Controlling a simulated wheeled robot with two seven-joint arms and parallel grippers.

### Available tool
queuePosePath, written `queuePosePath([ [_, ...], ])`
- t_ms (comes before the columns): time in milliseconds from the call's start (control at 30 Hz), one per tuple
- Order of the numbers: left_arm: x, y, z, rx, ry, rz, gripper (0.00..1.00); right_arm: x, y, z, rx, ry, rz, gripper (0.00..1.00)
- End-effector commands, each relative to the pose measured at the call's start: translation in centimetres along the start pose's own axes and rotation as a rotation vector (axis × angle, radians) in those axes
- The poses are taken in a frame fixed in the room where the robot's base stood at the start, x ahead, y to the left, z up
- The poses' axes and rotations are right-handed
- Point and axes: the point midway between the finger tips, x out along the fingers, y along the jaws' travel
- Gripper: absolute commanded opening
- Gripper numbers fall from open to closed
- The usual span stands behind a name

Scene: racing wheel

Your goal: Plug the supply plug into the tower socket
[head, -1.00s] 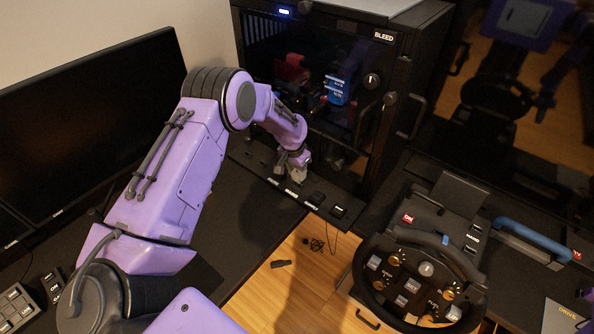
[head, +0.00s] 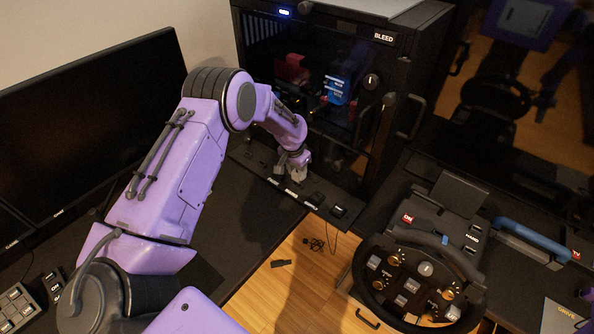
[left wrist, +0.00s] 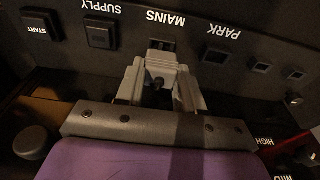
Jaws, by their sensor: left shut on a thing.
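The black tower (head: 345,25) stands at the back, with a dark glass front and a low control panel (head: 245,157) along its foot. My left gripper (head: 297,173) is over this panel. In the left wrist view, my left gripper (left wrist: 158,72) is shut on a small dark piece (left wrist: 155,82) in front of the MAINS label. The fingers hide most of this piece, and I cannot tell for sure whether it is the supply plug. A black square part (left wrist: 102,34) sits at the SUPPLY label, left of the fingers. Another (left wrist: 215,56) sits at PARK, on the right.
A thin cable (head: 332,238) hangs off the panel's front edge above the wooden floor (head: 265,300). A steering wheel (head: 425,270) stands at the lower right. A monitor (head: 90,120) is on the left. A START button (left wrist: 40,24) is at the panel's end.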

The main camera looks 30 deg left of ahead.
Motion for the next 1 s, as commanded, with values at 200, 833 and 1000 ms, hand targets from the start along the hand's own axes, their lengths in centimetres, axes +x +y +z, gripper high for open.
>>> queuePosePath([
  [200, 0.0, 0.0, 0.0, 0.000, 0.000, 0.000, 0.08, -0.1, 0.0, -0.1, 0.000, 0.000, 0.000, 0.00],
  [833, 1.2, 0.0, 0.2, 0.000, 0.000, 0.000, 0.08, 0.7, -0.1, 0.3, 0.000, 0.000, 0.000, 0.00],
  [1000, 1.7, 0.0, 0.3, 0.000, 0.000, 0.000, 0.08, 1.0, -0.1, 0.4, 0.000, 0.000, 0.000, 0.00],
])
